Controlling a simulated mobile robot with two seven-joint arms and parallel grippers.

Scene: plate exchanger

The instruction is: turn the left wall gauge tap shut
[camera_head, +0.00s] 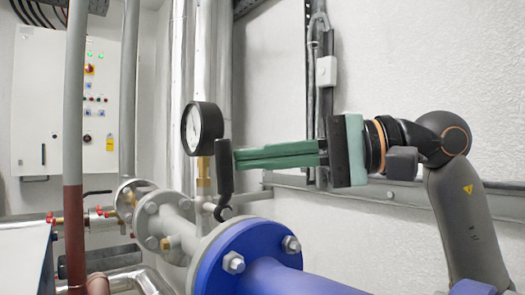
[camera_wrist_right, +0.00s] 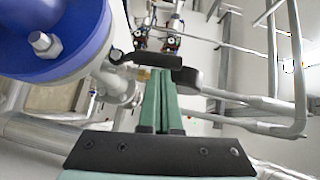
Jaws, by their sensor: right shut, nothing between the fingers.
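The round white-faced gauge (camera_head: 201,128) stands on a brass fitting above the grey flanged pipe. The black tap lever (camera_head: 224,170) stands upright just right of the gauge stem, its lower end by the pipe. In the right wrist view the lever (camera_wrist_right: 152,60) lies across, just beyond the fingertips. My right gripper (camera_head: 237,159) comes in from the right with its green fingers together and empty. Its tips are at the lever's right side; I cannot tell whether they touch. The fingers also show in the right wrist view (camera_wrist_right: 162,74). My left gripper is out of view.
A blue flange (camera_head: 250,255) with bolts is below the right fingers. A vertical red-and-grey pipe (camera_head: 74,150) stands at the left, before a white control cabinet (camera_head: 40,100). A grey wall rail (camera_head: 380,190) runs below my right arm.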

